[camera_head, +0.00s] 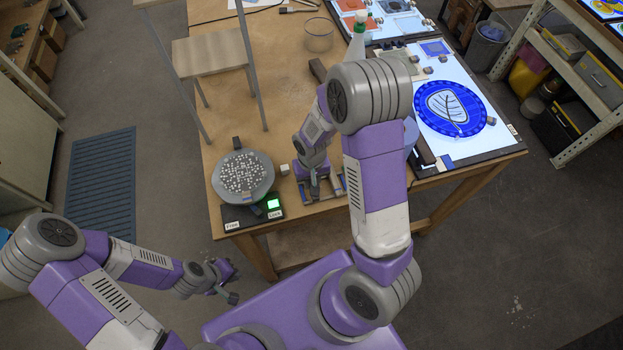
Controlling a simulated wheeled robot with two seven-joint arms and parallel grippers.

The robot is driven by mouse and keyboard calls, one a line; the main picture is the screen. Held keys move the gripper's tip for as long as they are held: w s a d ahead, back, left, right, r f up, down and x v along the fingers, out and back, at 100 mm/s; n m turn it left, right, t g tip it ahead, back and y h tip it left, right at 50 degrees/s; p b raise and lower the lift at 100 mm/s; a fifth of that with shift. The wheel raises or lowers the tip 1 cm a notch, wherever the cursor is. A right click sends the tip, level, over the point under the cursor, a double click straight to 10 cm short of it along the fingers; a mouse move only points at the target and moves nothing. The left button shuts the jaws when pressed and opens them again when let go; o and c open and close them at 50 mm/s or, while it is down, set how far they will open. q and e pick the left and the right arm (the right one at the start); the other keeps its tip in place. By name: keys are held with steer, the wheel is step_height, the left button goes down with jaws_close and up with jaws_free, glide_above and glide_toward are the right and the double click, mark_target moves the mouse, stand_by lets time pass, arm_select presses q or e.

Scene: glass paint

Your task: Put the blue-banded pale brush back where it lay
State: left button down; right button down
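My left gripper (228,284) hangs off the table's front edge at the lower left, over the floor. Its fingers stand apart with nothing between them. My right arm reaches over the table, and its gripper (315,188) points down at the front edge, right of the round dish. Its fingers are small and partly hidden, so I cannot tell whether they hold anything. Small wooden and bluish pieces (338,187) lie close beside it, partly behind my arm. I cannot make out the blue-banded pale brush among them.
A grey dish of pale bits (243,172) stands on a device with a green-lit button (273,204). A lit panel (488,141) with a blue leaf disc (449,108) lies right. A glass bowl (319,36), a bottle (357,38) and a raised wooden shelf (209,55) stand farther back.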

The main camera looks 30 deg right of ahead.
steer(key=shift+s+f+b, duration=0.1)
steer(key=shift+f+b, duration=0.5)
steer(key=shift+b, duration=0.15)
stand_by(1.1)
steer(key=c, duration=0.9)
jaws_free()
step_height(320, 180, up, 8)
steer(key=shift+f+p, duration=0.15)
steer(key=shift+p, duration=0.15)
